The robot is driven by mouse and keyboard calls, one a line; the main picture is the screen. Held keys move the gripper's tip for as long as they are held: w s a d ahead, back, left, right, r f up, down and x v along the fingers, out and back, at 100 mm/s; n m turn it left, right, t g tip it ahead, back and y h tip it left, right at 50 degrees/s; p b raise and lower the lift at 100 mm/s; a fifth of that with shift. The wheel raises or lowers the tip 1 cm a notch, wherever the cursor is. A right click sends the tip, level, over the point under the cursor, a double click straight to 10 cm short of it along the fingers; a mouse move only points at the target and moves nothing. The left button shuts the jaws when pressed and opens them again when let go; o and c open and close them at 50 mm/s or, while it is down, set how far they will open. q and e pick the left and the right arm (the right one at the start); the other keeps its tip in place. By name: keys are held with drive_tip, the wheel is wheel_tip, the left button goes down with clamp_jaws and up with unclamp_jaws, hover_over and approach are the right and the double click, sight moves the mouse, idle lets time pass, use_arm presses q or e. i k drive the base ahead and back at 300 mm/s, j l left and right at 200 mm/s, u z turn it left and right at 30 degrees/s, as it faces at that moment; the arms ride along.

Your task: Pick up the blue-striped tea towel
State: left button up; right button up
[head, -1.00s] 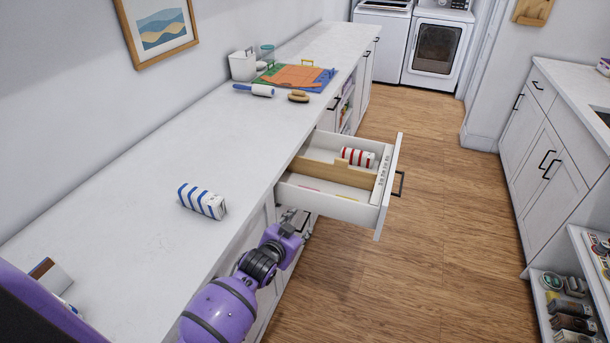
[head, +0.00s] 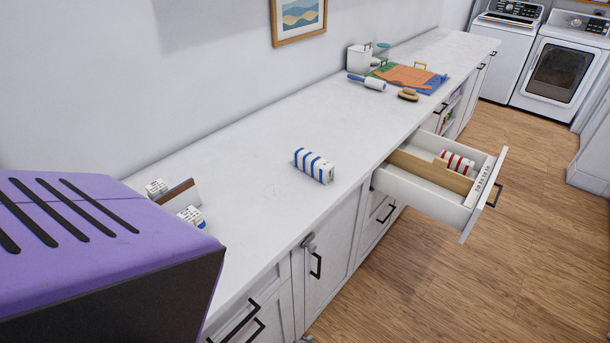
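The blue-striped tea towel (head: 314,165) is a white folded or rolled bundle with blue bands. It lies alone on the white countertop (head: 270,215), left of the open drawer and a little back from the front edge. Nothing touches it or covers it. Neither of my grippers can be made out in the head view. A large purple part of my own body fills the lower left corner and hides the counter behind it.
An open drawer (head: 412,191) with a wooden divider holds a red-striped towel (head: 457,161). Small white blue-marked items (head: 191,216) stand by a brown-and-white block (head: 178,194). A lint roller (head: 367,82), a brush (head: 408,95) and coloured mats (head: 413,76) lie farther back.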

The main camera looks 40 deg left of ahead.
sight(311, 164)
drive_tip(key=k+u, duration=0.1)
drive_tip(key=u, duration=0.7)
drive_tip(key=k+j+u, duration=0.1)
drive_tip(key=u, duration=0.3)
drive_tip(key=l+u, duration=0.1)
drive_tip(key=u, duration=1.55)
drive_tip(key=l+u, duration=0.1)
drive_tip(key=l, duration=3.2)
drive_tip(key=l+u, duration=0.1)
drive_tip(key=u, duration=1.15)
drive_tip(key=j+u, duration=0.1)
drive_tip(key=u, duration=0.3)
drive_tip(key=k+j+u, duration=0.1)
drive_tip(key=u, duration=0.8)
drive_tip(key=j+u, duration=0.1)
drive_tip(key=u, duration=0.8)
